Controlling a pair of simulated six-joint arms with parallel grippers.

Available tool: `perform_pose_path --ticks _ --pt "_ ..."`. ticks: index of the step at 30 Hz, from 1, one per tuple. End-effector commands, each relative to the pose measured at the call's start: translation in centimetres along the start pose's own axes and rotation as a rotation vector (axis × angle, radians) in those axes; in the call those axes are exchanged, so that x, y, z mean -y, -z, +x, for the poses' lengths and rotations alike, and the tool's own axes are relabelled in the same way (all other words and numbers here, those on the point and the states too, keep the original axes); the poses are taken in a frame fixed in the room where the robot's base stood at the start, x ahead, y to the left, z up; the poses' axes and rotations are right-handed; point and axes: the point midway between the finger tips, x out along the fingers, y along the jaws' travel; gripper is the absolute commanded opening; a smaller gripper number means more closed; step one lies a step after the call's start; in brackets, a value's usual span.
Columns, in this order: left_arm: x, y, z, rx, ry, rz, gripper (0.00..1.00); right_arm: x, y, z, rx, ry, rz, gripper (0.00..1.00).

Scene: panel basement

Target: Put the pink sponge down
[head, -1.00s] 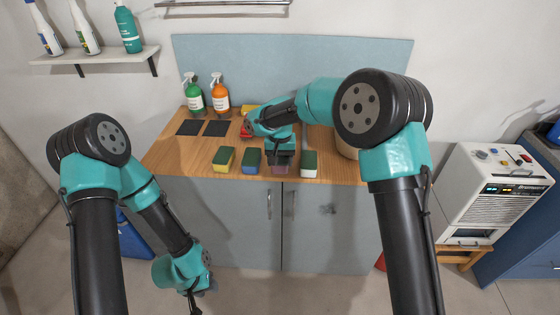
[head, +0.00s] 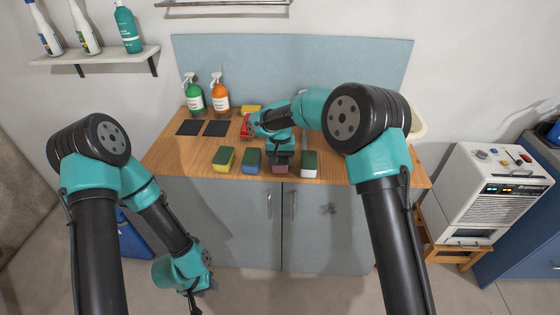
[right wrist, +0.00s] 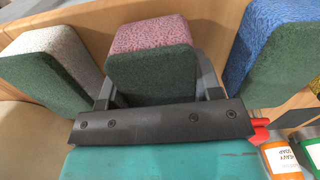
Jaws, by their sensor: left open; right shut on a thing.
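The pink sponge (head: 280,170) has a dark green scouring side. It is near the front edge of the wooden counter (head: 170,157), between the blue sponge (head: 251,161) and the white sponge (head: 309,164). My right gripper (head: 281,158) is shut on it from above and hides part of it. The right wrist view shows the pink sponge (right wrist: 152,68) between the two fingers. I cannot tell whether its underside touches the counter. My left gripper (head: 203,288) is open and empty, low in front of the cabinet.
A yellow sponge (head: 223,160) ends the row at left. Behind are two dark squares (head: 216,128), a green spray bottle (head: 194,98), an orange one (head: 220,97) and a red object (head: 246,128). A pale basin (head: 420,121) shows behind my right arm. The counter's left front is clear.

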Motion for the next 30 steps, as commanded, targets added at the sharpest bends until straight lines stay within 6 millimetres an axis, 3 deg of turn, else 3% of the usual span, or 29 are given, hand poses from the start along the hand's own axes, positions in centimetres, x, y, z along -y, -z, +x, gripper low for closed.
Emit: perform_pose_path --ticks 16,17,21,24,30 --pt "0.0 0.0 0.0 0.0 0.0 0.0 0.43 0.03 -0.01 0.87 -0.001 0.0 -0.001 0.4" --pt "0.0 0.0 0.0 0.0 0.0 0.0 0.43 0.04 0.0 0.82 -0.001 0.0 -0.001 0.61" --pt "0.0 0.0 0.0 0.0 0.0 0.0 0.43 0.03 -0.01 0.8 -0.001 0.0 -0.001 0.75" --pt "0.0 0.0 0.0 0.0 0.0 0.0 0.43 0.03 -0.01 0.79 -0.001 0.0 -0.001 0.84" --pt "0.0 0.0 0.0 0.0 0.0 0.0 0.43 0.03 -0.01 0.78 -0.001 0.0 0.0 0.84"
